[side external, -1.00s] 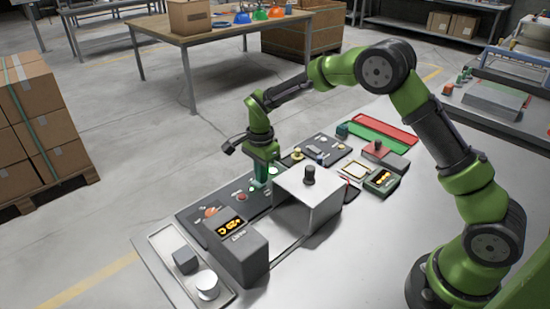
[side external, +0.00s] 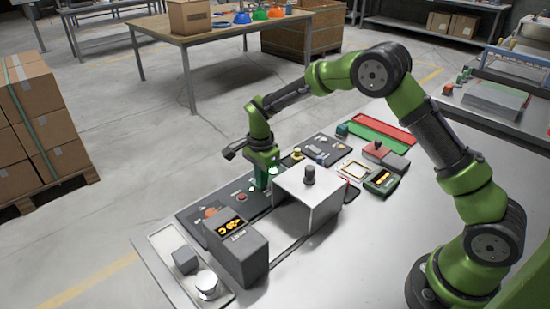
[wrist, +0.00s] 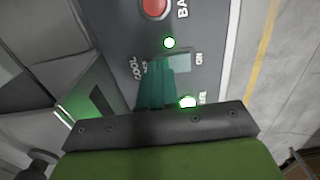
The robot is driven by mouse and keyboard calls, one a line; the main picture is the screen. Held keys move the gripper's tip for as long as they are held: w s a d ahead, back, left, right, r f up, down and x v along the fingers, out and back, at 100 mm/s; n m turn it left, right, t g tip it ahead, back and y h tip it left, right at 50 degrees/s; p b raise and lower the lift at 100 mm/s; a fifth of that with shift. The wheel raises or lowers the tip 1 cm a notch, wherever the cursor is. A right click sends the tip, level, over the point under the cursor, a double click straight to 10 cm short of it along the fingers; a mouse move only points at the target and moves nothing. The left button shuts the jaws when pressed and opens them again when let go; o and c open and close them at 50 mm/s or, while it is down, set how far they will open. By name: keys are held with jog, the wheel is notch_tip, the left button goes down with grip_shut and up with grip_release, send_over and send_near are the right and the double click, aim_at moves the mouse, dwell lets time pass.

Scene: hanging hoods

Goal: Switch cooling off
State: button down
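A dark control panel (side external: 215,205) lies on the bench; its lower part is hidden in places. My gripper (side external: 262,183) is low over the panel, left of the white hood. In the wrist view a teal finger-like part covers the switch area beside the label, so the switch's position and any contact are unclear. The finger gap does not show clearly.
The white hood (side external: 318,200) with a black knob stands close right of my gripper. A grey display box (side external: 238,252) with orange digits, seemingly -20 C, stands in front. Red (side external: 383,132) and green (side external: 375,142) trays lie behind.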

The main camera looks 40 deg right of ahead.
jog(key=shift+r, duration=3.5)
jog(key=s+d+r+n+t+y, duration=0.1)
jog(key=s+r+n+t, duration=0.45)
jog(key=s+r, duration=0.85)
jog(key=s+r+n+t+y, duration=0.1)
jog(key=s+n, duration=0.7)
jog(key=s, duration=0.4)
jog(key=shift+s+d+r+t, duration=0.25)
jog(key=shift+s+d+t, duration=0.1)
jog(key=shift+n, duration=0.25)
